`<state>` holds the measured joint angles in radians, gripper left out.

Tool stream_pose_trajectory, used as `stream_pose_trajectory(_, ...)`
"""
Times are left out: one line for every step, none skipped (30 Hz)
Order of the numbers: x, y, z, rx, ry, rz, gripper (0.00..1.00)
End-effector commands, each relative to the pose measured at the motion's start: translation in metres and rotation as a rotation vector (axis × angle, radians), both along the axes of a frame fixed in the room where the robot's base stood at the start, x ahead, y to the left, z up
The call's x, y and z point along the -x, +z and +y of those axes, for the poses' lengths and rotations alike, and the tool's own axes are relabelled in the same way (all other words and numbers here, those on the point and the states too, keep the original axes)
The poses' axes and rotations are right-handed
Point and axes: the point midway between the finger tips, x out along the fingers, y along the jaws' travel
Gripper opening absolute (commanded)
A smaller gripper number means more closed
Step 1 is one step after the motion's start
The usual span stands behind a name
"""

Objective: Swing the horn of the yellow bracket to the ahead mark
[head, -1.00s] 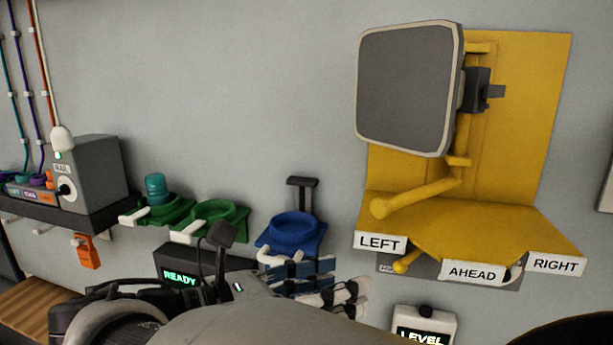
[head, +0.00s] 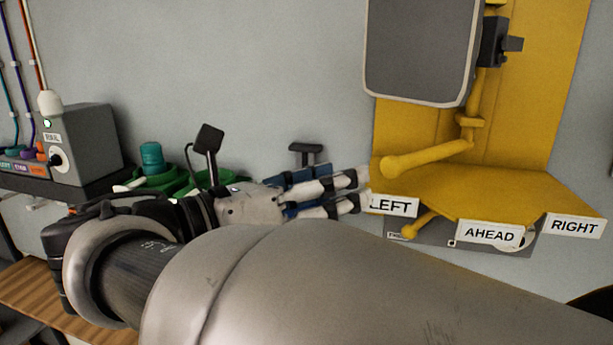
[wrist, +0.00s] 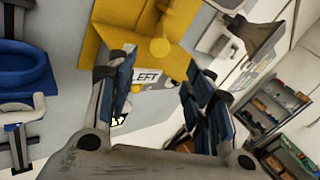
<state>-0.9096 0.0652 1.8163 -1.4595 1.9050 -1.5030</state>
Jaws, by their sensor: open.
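The yellow bracket (head: 545,90) is fixed to the wall at the right, with the grey square horn (head: 420,50) on its post. A yellow handle bar (head: 425,158) runs from the post toward the left, its round end above the LEFT label (head: 393,205). The AHEAD label (head: 489,233) is at the plate's front edge. My gripper (head: 360,190) is open, just left of the handle's round end and the LEFT label. In the wrist view, a yellow round end (wrist: 160,48) shows beyond and between the open fingers (wrist: 160,70); no contact is visible.
The RIGHT label (head: 574,226) is at the plate's right corner. A second, smaller yellow lever (head: 415,226) sticks out beneath the plate. Green holders (head: 165,182) and a grey box (head: 80,145) are at the left. A blue holder (wrist: 20,65) shows in the wrist view.

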Motion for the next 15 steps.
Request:
stream_pose_trajectory(-0.006, 0.001, -0.011, 0.0, -0.006, 0.0, 0.47)
stream_pose_trajectory(-0.009, 0.001, -0.017, -0.001, -0.006, -0.001, 0.47)
stream_pose_trajectory(-0.014, 0.001, -0.025, 0.0, -0.005, 0.0, 0.47)
stream_pose_trajectory(-0.017, 0.001, -0.031, 0.0, -0.006, 0.0, 0.47)
stream_pose_trajectory(-0.021, 0.001, -0.036, 0.0, -0.006, 0.001, 0.47)
stream_pose_trajectory(-0.026, 0.001, -0.043, 0.0, -0.006, 0.001, 0.47)
stream_pose_trajectory(-0.029, 0.001, -0.049, 0.0, -0.006, 0.0, 0.47)
stream_pose_trajectory(-0.032, 0.001, -0.054, 0.0, -0.006, 0.0, 0.47)
stream_pose_trajectory(-0.036, 0.001, -0.061, 0.0, -0.005, 0.0, 0.47)
stream_pose_trajectory(-0.039, 0.001, -0.065, 0.0, -0.005, 0.001, 0.47)
stream_pose_trajectory(-0.042, 0.001, -0.07, 0.0, -0.005, 0.001, 0.47)
stream_pose_trajectory(-0.045, 0.001, -0.075, 0.001, -0.004, 0.001, 0.47)
stream_pose_trajectory(-0.048, 0.001, -0.078, 0.001, -0.004, 0.001, 0.47)
stream_pose_trajectory(-0.05, 0.001, -0.082, 0.001, -0.004, 0.0, 0.47)
stream_pose_trajectory(-0.053, 0.001, -0.085, 0.0, -0.003, 0.001, 0.47)
